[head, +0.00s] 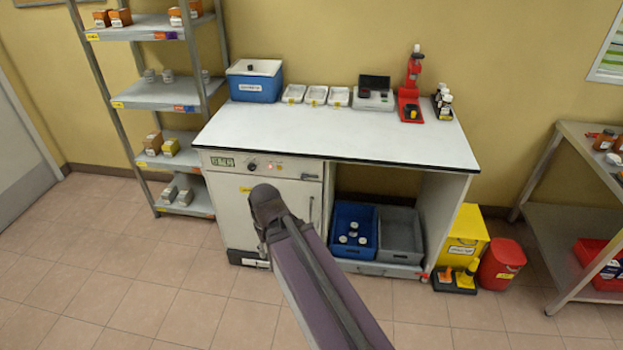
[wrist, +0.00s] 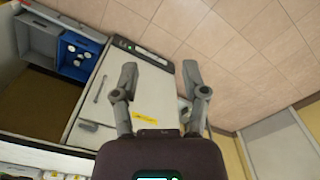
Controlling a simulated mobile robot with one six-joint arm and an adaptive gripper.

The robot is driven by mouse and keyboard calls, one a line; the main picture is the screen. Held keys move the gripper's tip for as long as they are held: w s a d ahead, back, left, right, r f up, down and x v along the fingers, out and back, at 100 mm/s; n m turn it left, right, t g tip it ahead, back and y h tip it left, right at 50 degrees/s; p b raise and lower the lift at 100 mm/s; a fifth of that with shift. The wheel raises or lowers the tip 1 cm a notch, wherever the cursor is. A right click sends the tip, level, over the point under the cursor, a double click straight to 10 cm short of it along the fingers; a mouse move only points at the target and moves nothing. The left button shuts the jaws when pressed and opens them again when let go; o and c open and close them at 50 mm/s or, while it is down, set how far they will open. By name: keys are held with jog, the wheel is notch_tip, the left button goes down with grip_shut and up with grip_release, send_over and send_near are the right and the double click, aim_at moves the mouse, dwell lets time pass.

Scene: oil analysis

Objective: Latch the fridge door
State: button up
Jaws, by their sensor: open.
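The white fridge (head: 232,205) is built in under the left end of the bench. Its door looks flush with the front, and I cannot tell whether it is latched. A vertical handle (head: 311,209) is on the door's right side, and my arm covers the door's middle. In the wrist view the door (wrist: 145,82) appears turned round, with its handle (wrist: 100,90) left of my fingers. My gripper (wrist: 160,78) is open and empty, with its fingers in front of the door. In the head view the gripper is hidden behind my arm.
The bench top (head: 330,130) carries a blue bin (head: 254,88), white trays and a red device (head: 411,90). A blue crate (head: 353,226) and a grey crate (head: 401,238) sit in the open bay right of the fridge. A shelf rack (head: 160,95) stands left. The floor in front is clear.

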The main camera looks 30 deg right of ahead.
jog(key=shift+d, duration=0.6)
jog(key=shift+o, duration=1.2)
jog(key=shift+f, duration=0.1)
jog(key=w+d+f+n+t+h+b, duration=0.55)
jog(key=w+d+f+h+b, duration=0.4)
jog(key=w+d+b, duration=0.65)
jog(key=w+d+f+n+t+b, duration=0.1)
jog(key=w+f+n+t+b, duration=0.2)
jog(key=w+n+b, duration=0.4)
jog(key=w+d+f+n+t+h+b, duration=0.1)
jog(key=w+d+f+n+t+b, duration=0.1)
jog(key=w+f+n+t+b, duration=0.2)
jog(key=w+n+t+b, duration=0.1)
jog(key=w+n+b, duration=0.2)
jog(key=b, duration=0.5)
jog(key=shift+n+t, duration=0.35)
jog(key=shift+n, duration=0.2)
